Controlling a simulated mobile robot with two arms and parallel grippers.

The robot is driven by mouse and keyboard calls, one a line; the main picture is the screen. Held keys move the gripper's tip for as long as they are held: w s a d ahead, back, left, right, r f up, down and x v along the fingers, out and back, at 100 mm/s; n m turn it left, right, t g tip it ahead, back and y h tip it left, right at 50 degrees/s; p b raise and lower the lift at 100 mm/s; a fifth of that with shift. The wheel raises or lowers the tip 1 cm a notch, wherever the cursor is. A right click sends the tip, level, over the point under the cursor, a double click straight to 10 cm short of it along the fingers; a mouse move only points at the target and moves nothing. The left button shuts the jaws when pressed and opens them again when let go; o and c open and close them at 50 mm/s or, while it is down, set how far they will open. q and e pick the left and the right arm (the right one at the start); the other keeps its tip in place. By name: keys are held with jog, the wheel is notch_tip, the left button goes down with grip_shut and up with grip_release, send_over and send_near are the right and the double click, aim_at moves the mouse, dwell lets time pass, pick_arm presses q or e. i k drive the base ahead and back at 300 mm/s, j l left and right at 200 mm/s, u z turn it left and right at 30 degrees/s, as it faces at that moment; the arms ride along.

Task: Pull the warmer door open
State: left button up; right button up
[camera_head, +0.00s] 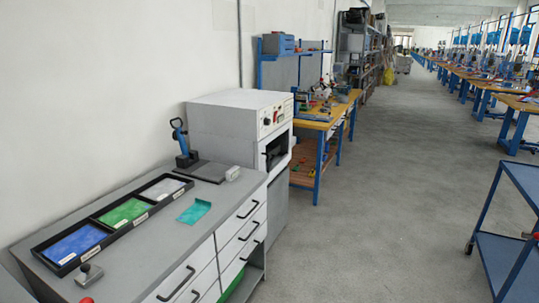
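The warmer (222,125) is a light grey box-shaped unit standing against the left wall, beyond the grey workbench. Its front faces right, with a control panel (273,115) of small knobs and a red part at the top. Below the panel is the warmer door area (276,150), seen at a steep angle, with a dark window or opening and a dark bar that may be a handle. I cannot tell whether the door is fully shut. Neither of my grippers is in view.
The grey workbench (150,245) with black-handled drawers fills the lower left, holding a tray (112,228) of blue, green and white sheets. A wooden-topped blue bench (325,115) stands beyond the warmer. A blue cart (505,245) is at right. The floor (375,220) between is clear.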

aim_at(261, 154)
jog(key=i+l+z, duration=0.1)
jog(key=i+z, duration=0.2)
jog(key=i, duration=0.5)
jog(key=i+j+z, duration=0.15)
jog(key=i+z, duration=0.2)
jog(key=i, duration=0.5)
jog(key=i+u, duration=0.45)
jog(key=i+l+u, duration=0.1)
jog(key=i+u, duration=0.4)
jog(key=k, duration=0.1)
